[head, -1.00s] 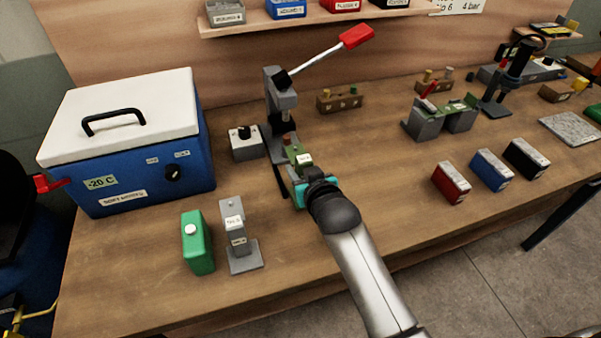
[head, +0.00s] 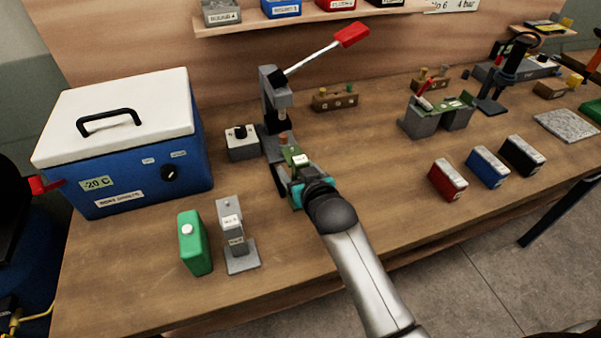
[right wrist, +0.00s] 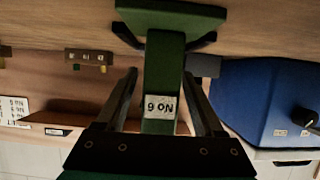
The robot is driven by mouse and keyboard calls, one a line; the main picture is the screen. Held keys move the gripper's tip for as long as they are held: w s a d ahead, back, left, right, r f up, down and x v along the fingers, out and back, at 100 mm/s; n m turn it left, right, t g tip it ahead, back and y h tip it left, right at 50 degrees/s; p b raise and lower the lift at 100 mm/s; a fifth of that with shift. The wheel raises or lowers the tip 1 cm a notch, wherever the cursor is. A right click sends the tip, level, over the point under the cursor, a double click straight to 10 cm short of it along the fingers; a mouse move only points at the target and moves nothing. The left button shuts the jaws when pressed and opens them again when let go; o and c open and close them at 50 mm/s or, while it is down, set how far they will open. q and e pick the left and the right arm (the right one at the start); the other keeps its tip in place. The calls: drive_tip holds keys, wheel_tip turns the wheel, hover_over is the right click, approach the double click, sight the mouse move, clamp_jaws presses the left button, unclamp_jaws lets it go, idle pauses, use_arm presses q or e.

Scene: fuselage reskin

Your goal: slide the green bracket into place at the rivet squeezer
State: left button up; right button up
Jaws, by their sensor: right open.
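The green bracket (head: 291,154) is at the base of the rivet squeezer (head: 275,108), a grey press with a raised lever and red handle. In the right wrist view the bracket (right wrist: 164,68) shows a wide green flange and a label that looks like an upside-down "No 6". My right gripper (head: 299,180), with teal parts, is just in front of the bracket. In the right wrist view its fingers (right wrist: 164,92) are open on either side of the bracket, with gaps visible. How fully the bracket is seated is hidden. My left gripper is not in view.
A blue cooler (head: 125,150) stands at the left, with a small grey box (head: 241,143) beside the squeezer. A green block (head: 194,243) and grey stand (head: 235,237) are at front left. Red, blue and black boxes sit to the right. Bench between is clear.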

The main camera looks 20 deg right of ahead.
drive_tip(key=p+v, duration=0.2)
drive_tip(key=v, duration=1)
drive_tip(key=shift+r, duration=0.15)
drive_tip(key=s+f+g, duration=0.1)
drive_tip(key=s, duration=0.1)
drive_tip(key=s+f+g, duration=0.2)
drive_tip(key=s, duration=0.1)
drive_tip(key=s+f+g, duration=0.1)
drive_tip(key=s+g, duration=0.1)
drive_tip(key=s, duration=0.1)
drive_tip(key=shift+s+d+f+n, duration=0.1)
drive_tip(key=shift+d+f+n, duration=0.2)
drive_tip(key=shift+d, duration=0.1)
drive_tip(key=s+f+n+g, duration=0.1)
drive_tip(key=s+g, duration=0.4)
drive_tip(key=s, duration=0.5)
wheel_tip(320, 180, down, 24)
drive_tip(key=s+g+b, duration=0.1)
drive_tip(key=s+b, duration=0.1)
drive_tip(key=s+d+f+g+b, duration=0.1)
drive_tip(key=s+d+f+b, duration=0.1)
drive_tip(key=s+f, duration=1.3)
wheel_tip(320, 180, down, 2)
drive_tip(key=shift+s+d+f+g, duration=0.1)
drive_tip(key=shift+s+d+g, duration=0.2)
drive_tip(key=shift+d, duration=0.3)
